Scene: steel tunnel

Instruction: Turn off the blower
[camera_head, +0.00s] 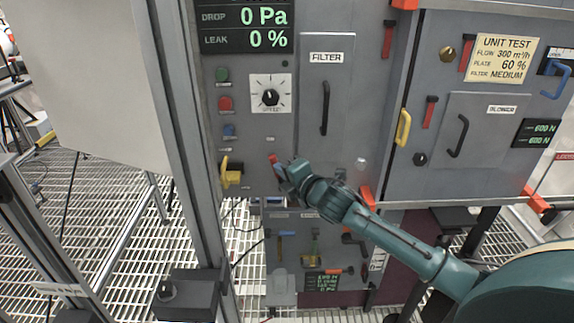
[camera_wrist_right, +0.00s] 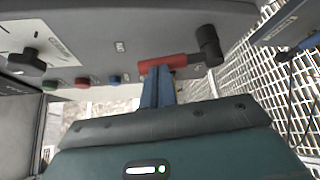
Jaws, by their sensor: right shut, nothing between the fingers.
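My right gripper (camera_head: 281,166) is shut and empty, its arm reaching in from the lower right. Its blue fingertips (camera_wrist_right: 158,74) meet a red lever (camera_wrist_right: 165,65) with a black pivot end in the right wrist view. The red tip of this lever (camera_head: 273,158) also shows in the head view, low on the grey panel. I cannot tell whether the fingers press on it. The blower door (camera_head: 483,135), with a black handle, is closed at the right. The display (camera_head: 247,27) reads drop 0 Pa and leak 0 %. My left gripper is not in view.
Green (camera_head: 222,74), red (camera_head: 225,103) and blue (camera_head: 229,131) buttons line the panel's left side, beside a dial (camera_head: 270,97). A yellow handle (camera_head: 231,171) sits below them. The filter door (camera_head: 325,110) is closed. A steel post (camera_head: 190,150) stands at the left.

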